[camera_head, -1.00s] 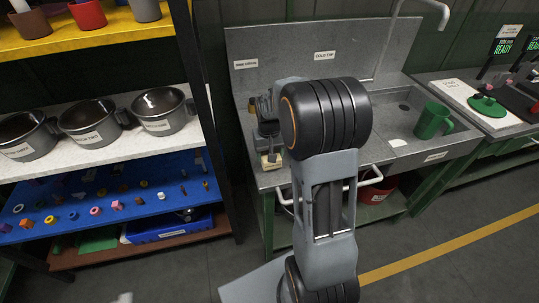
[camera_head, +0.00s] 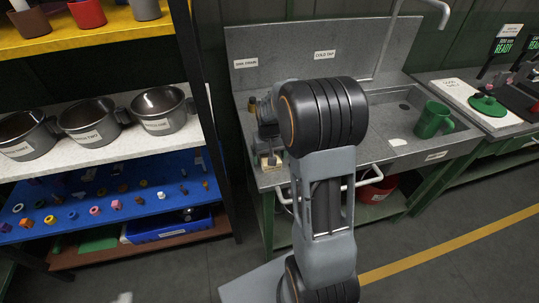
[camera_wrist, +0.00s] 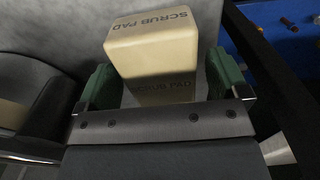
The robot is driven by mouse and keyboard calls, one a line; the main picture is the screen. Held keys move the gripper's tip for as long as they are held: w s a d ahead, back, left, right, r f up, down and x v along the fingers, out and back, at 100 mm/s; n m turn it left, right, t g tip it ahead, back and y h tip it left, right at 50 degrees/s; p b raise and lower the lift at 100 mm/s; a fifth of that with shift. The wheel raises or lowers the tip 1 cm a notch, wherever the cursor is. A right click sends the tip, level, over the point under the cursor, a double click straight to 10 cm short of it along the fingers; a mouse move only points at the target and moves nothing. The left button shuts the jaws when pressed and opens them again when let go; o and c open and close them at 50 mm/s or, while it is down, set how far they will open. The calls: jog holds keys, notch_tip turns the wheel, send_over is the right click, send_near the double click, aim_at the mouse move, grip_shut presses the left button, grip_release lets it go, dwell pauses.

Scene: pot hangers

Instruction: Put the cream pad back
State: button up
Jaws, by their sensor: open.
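The cream pad (camera_wrist: 152,50), a block marked "SCRUB PAD", is between the green fingers of my gripper (camera_wrist: 163,82) in the wrist view. The fingers are open, one on each side of it, with a gap at the right finger. In the head view the cream pad (camera_head: 271,162) shows small at the front left of the grey sink counter, under my gripper (camera_head: 268,153). My arm hides part of the counter behind it. Whether the pad rests on the counter is hard to tell.
The sink basin (camera_head: 405,112) and a green jug (camera_head: 433,120) are to the right. A shelf rack with steel pots (camera_head: 163,112) and a blue shelf (camera_head: 110,205) of small parts stands left. A red bucket (camera_head: 377,188) is under the counter.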

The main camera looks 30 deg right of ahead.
notch_tip(320, 180, up, 12)
jog(key=s+a+n+t, duration=0.1)
jog(key=s+a, duration=0.4)
jog(key=s, duration=0.3)
jog(key=s+a+n+t, duration=0.1)
jog(key=s+a, duration=0.3)
jog(key=s, duration=0.4)
jog(key=shift+a+n+t, duration=0.3)
jog(key=shift+a+t, duration=0.05)
jog(key=shift+t, duration=0.45)
jog(key=shift+r+p, duration=0.35)
jog(key=shift+p, duration=0.2)
